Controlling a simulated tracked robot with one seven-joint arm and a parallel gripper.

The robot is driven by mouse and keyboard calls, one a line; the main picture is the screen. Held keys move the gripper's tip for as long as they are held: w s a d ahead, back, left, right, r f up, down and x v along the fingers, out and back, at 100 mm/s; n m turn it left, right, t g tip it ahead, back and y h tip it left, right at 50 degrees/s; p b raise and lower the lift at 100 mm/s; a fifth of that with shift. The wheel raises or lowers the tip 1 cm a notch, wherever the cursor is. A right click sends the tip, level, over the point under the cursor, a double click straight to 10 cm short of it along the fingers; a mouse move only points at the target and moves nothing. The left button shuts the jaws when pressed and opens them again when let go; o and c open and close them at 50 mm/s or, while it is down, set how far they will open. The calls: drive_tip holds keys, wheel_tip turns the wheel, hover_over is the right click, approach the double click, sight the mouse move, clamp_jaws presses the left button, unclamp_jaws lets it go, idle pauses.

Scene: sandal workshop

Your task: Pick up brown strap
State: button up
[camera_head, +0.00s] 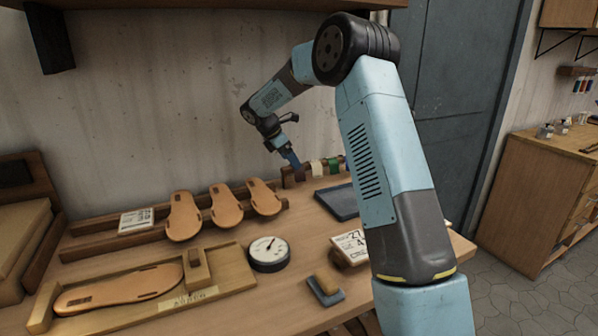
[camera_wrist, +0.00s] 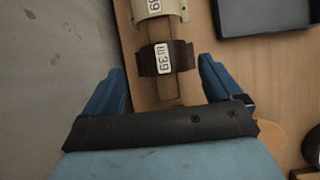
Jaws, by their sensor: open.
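The brown strap (camera_wrist: 181,58) is a dark brown band with a white label reading 39, draped over a wooden bar in the wrist view. My gripper (camera_wrist: 162,80) is open, its two blue fingers on either side of the bar, with the strap between and just beyond the fingertips. No contact with the strap shows. In the head view my gripper (camera_head: 296,168) is at the rear of the workbench, over the left end of the strap row, and largely covers the brown strap there.
A cream strap (camera_wrist: 160,12) sits beside the brown one; a green strap (camera_head: 334,166) is farther along. A dark tray (camera_head: 338,203) lies to the right. Several tan soles (camera_head: 226,205) lean on a rack at the left. A round gauge (camera_head: 268,254) stands on the workbench (camera_head: 225,318).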

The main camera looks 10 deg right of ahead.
drive_tip(key=x, duration=0.4)
drive_tip(key=shift+d, duration=0.35)
drive_tip(key=shift+c, duration=0.2)
drive_tip(key=c, duration=0.8)
